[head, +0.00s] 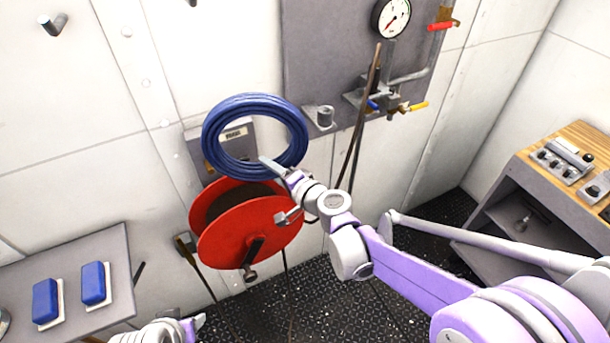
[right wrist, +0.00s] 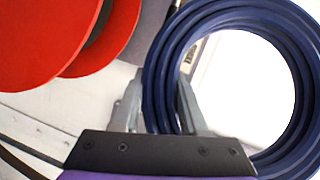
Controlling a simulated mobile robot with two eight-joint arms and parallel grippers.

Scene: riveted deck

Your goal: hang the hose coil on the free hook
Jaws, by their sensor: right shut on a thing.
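The blue hose coil (head: 254,100) is off the deck, in front of the wall and above the red reel. My right gripper (head: 278,172) is shut on the coil's lower right part. In the right wrist view the coil (right wrist: 283,60) fills the right side, its near rim between the two fingers (right wrist: 160,105). A grey peg-like hook (head: 53,24) sticks out of the wall at the upper left with nothing on it. Another peg (head: 192,2) is cut off by the top edge, so its load is unclear. My left gripper (head: 192,326) shows partly at the bottom; its jaws are unclear.
A red reel (head: 270,226) stands below the coil; it also shows in the right wrist view (right wrist: 40,40). A grey panel (head: 325,40) carries a gauge (head: 391,17), pipes and valves. A table (head: 112,250) with two blue blocks is at the left. A wooden-topped bench (head: 540,147) stands right.

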